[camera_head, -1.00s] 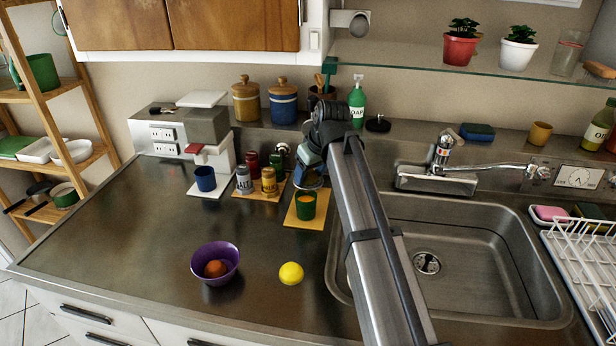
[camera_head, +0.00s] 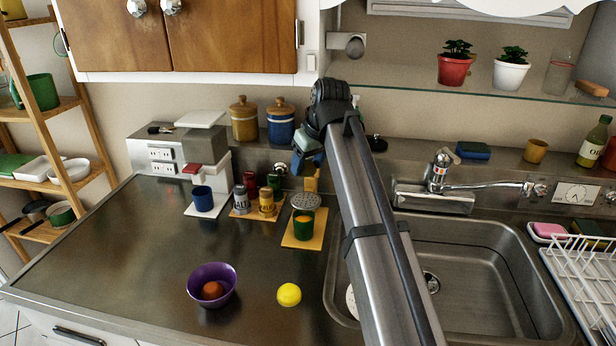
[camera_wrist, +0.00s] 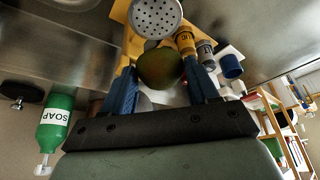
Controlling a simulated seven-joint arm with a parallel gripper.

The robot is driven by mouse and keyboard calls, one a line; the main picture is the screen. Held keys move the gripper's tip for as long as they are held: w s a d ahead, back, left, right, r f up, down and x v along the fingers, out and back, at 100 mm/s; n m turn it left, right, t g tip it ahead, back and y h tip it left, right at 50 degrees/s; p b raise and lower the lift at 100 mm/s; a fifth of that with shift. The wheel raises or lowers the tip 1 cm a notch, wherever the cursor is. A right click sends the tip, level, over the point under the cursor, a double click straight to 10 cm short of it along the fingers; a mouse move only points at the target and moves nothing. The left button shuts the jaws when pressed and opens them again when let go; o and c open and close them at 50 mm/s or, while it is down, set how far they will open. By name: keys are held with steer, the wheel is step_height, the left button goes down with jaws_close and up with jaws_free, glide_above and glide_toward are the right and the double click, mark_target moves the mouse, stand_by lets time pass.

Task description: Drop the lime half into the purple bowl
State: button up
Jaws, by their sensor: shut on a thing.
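My gripper (camera_wrist: 163,82) is shut on a rounded, dull green-brown piece, which I take to be the lime half (camera_wrist: 160,66). It sits between the blue fingers in the wrist view. In the head view my gripper (camera_head: 307,160) is raised above the back of the counter, behind the green cup, and the held piece cannot be made out there. The purple bowl (camera_head: 229,291) stands near the counter's front edge, lower left of my gripper and well apart from it. An orange-brown round thing (camera_head: 212,290) lies inside it.
A yellow lemon (camera_head: 289,294) lies right of the bowl. A green cup (camera_head: 304,222) and a perforated metal disc (camera_head: 305,202) are at the yellow board. Shakers (camera_head: 266,202) and a blue cup (camera_head: 203,198) stand left. The sink (camera_head: 480,270) is right. The left counter is clear.

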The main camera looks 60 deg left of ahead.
steer(key=shift+r, duration=0.65)
steer(key=shift+s+a, duration=0.1)
steer(key=shift+s, duration=0.15)
steer(key=s+a+f+n+g, duration=0.1)
steer(key=s+f+n, duration=0.1)
steer(key=s, duration=0.9)
steer(key=s+a+f+n, duration=0.1)
steer(key=s+f, duration=0.1)
steer(key=s, duration=0.9)
steer(key=s+d+f+m, duration=0.1)
steer(key=s+d+f, duration=0.1)
steer(key=d, duration=0.3)
steer(key=s+d+f+m+t, duration=0.1)
steer(key=s+d+f+m, duration=0.1)
steer(key=s+d, duration=0.3)
steer(key=shift+s+d+f, duration=0.3)
steer(key=shift+d+f, duration=0.15)
steer(key=shift+f, duration=0.4)
